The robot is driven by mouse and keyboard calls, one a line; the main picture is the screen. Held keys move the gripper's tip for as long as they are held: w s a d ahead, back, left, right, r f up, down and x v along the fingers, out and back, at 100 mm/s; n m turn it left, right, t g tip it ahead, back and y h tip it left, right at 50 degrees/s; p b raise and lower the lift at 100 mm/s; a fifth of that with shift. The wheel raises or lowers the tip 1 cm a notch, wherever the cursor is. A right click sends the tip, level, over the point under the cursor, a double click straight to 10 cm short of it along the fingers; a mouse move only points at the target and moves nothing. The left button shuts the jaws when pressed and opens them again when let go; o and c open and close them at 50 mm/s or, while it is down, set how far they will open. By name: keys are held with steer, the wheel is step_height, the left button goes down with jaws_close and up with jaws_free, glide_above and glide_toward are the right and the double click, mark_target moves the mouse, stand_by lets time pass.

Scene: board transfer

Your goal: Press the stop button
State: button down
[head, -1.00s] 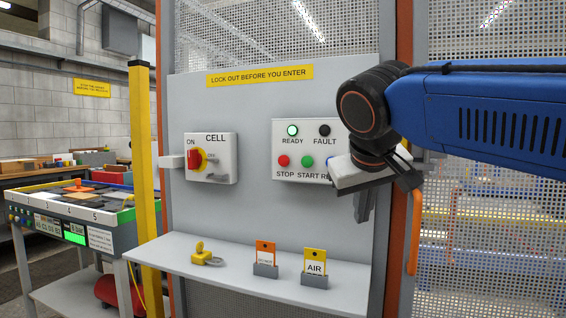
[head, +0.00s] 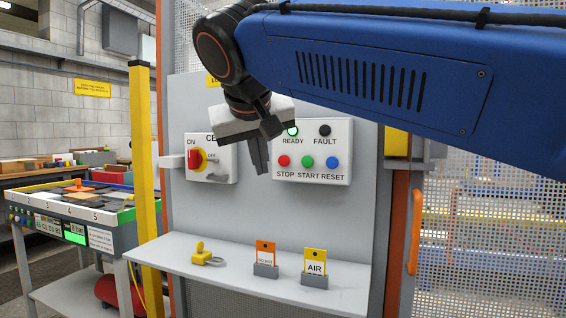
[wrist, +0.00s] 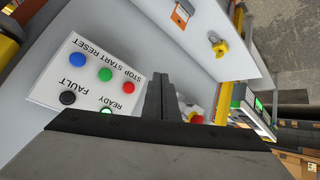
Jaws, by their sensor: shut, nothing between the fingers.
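The red stop button (head: 284,161) sits at the left of the lower row on the white control box (head: 312,181), above its STOP label. It also shows in the wrist view (wrist: 128,88), just left of the fingers. The green start button (head: 308,162) and blue reset button (head: 333,161) are to its right. My gripper (head: 259,168) is shut and empty, pointing down in front of the panel, between the CELL switch and the control box. In the head view its fingertips are left of the stop button; any gap in depth is hard to tell.
The CELL switch box (head: 222,176) with its red handle is left of my gripper. The READY lamp (head: 292,130) is lit green and partly covered. Below, a shelf (head: 225,271) bears a yellow padlock (head: 202,255), an orange tag (head: 265,254) and an AIR tag (head: 316,262).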

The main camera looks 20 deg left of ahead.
steer(key=shift+w+d, duration=0.2)
steer(key=shift+w, duration=2)
steer(key=shift+w+d, duration=0.2)
steer(key=shift+w, duration=2)
steer(key=shift+w, duration=0.15)
steer(key=shift+w, duration=0.25)
steer(key=shift+w, duration=0.45)
steer(key=shift+s, duration=0.85)
steer(key=shift+s, duration=0.1)
steer(key=shift+s+a, duration=0.2)
steer(key=shift+s, duration=2.2)
